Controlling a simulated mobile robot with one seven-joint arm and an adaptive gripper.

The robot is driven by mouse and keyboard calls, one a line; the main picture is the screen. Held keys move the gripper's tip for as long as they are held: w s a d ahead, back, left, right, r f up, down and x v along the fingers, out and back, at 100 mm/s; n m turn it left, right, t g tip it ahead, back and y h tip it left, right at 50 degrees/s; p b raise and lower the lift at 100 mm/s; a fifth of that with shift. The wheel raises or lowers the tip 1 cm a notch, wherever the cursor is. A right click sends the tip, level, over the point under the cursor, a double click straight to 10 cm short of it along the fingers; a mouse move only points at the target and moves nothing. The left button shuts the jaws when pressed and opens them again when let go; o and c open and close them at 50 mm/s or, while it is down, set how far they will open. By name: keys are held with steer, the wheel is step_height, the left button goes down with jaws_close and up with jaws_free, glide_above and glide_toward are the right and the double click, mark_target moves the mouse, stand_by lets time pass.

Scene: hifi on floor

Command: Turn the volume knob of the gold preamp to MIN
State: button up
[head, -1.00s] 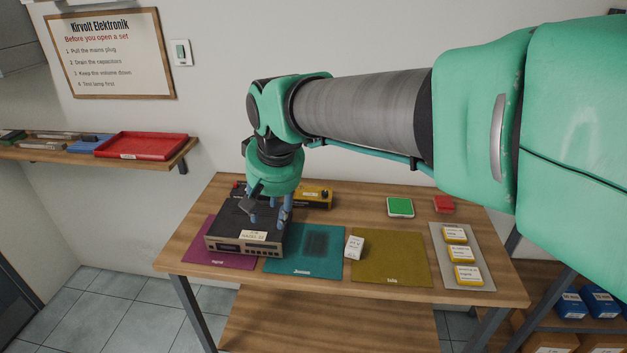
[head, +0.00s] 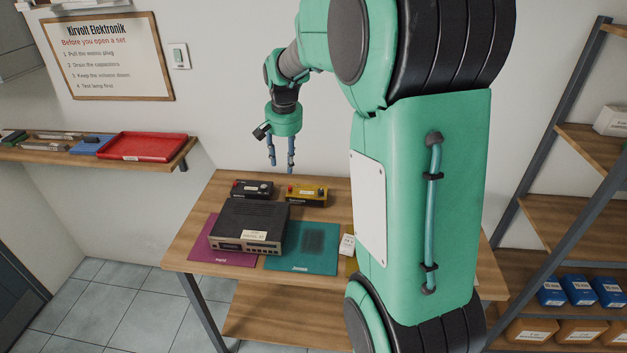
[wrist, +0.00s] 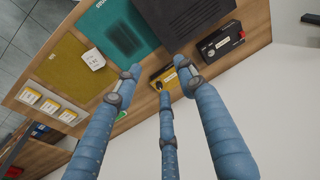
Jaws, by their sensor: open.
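A hi-fi unit with a dark vented top (head: 250,220) and a bronze-gold front panel (head: 238,246) sits on the table, across the magenta and teal mats. A pale label lies on its top near the front. Knobs on its front are too small to read; I cannot tell the volume setting. Its dark top also shows at the top of the wrist view (wrist: 190,18). My gripper (head: 281,171) is open and empty, fingers pointing down, above the table's back edge behind the hi-fi. Its fingers also show in the wrist view (wrist: 158,78), apart from everything.
A black box (head: 252,189) and a yellow-and-black box (head: 307,195) stand behind the hi-fi. The teal mat (head: 315,262) has free room at right. A white tag block (head: 347,244) stands beside my arm, which hides the table's right part. A red tray (head: 142,146) is on the wall shelf.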

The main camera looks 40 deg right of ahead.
steer(key=w+d+f+m+g+p, duration=0.1)
steer(key=w+d+f+p, duration=0.2)
steer(key=d, duration=0.3)
steer(key=w+d+f+m+p, duration=0.1)
steer(key=w+d+f+p, duration=0.15)
steer(key=d, duration=0.25)
steer(key=m+p, duration=0.2)
steer(key=p, duration=0.2)
glide_above(321, 190)
step_height(321, 190, down, 8)
steer(key=shift+g+y, duration=0.3)
steer(key=shift+g, duration=0.1)
steer(key=shift+a+f, duration=0.1)
steer(key=shift+f, duration=0.05)
step_height(321, 190, down, 14)
steer(key=shift+r+p, duration=0.25)
steer(key=shift+p, duration=0.25)
jaws_close()
